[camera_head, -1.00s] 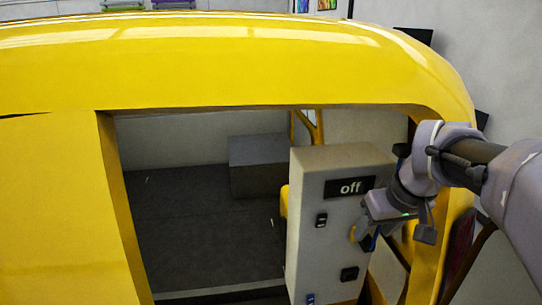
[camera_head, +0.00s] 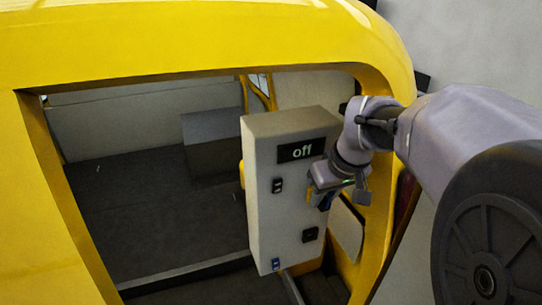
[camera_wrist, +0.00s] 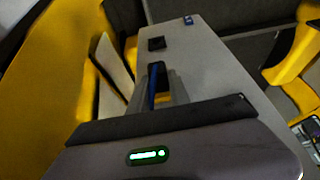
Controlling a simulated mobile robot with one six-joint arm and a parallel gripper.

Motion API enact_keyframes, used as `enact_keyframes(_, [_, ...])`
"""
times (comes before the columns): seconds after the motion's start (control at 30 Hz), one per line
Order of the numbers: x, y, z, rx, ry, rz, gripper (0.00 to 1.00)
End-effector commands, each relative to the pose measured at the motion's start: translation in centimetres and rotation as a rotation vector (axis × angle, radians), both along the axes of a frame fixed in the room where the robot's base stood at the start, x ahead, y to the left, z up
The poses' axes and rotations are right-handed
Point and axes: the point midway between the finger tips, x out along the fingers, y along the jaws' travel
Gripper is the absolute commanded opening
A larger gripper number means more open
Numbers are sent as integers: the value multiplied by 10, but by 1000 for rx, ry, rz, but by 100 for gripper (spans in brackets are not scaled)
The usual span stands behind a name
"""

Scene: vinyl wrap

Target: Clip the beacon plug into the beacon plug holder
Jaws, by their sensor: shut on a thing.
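My gripper (camera_head: 324,199) is beside the right part of the grey box's front, below its "off" display. In the wrist view my gripper (camera_wrist: 155,92) is shut on a narrow dark-blue piece (camera_wrist: 153,84), apparently the beacon plug. In the head view blue (camera_head: 327,201) also shows at the gripper. A black square fitting (camera_wrist: 156,44) is on the box face ahead of the jaws; it also shows low on the box in the head view (camera_head: 310,234). I cannot tell which fitting is the holder.
The grey box (camera_head: 262,215) stands inside the opening of a yellow vehicle body (camera_head: 200,50). A black switch (camera_head: 278,185) is on its left part. Dark floor lies left of the box.

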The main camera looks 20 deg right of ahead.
Motion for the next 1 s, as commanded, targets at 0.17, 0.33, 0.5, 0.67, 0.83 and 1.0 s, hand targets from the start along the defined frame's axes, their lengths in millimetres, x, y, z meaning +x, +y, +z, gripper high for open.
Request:
enact_keyframes(0.17, [0, 0, 0, 0, -1, 0, 0])
enact_keyframes(0.33, [-2, 0, 0, -1, -1, 0, 0])
enact_keyframes(0.5, [-5, 0, 0, -1, -1, 0, 0])
enact_keyframes(0.67, [-9, 0, 0, 0, 0, -1, 0])
enact_keyframes(0.83, [-12, 0, 0, 0, 0, -1, 0])
enact_keyframes(1.0, [-19, -1, 0, -1, -1, -1, 0])
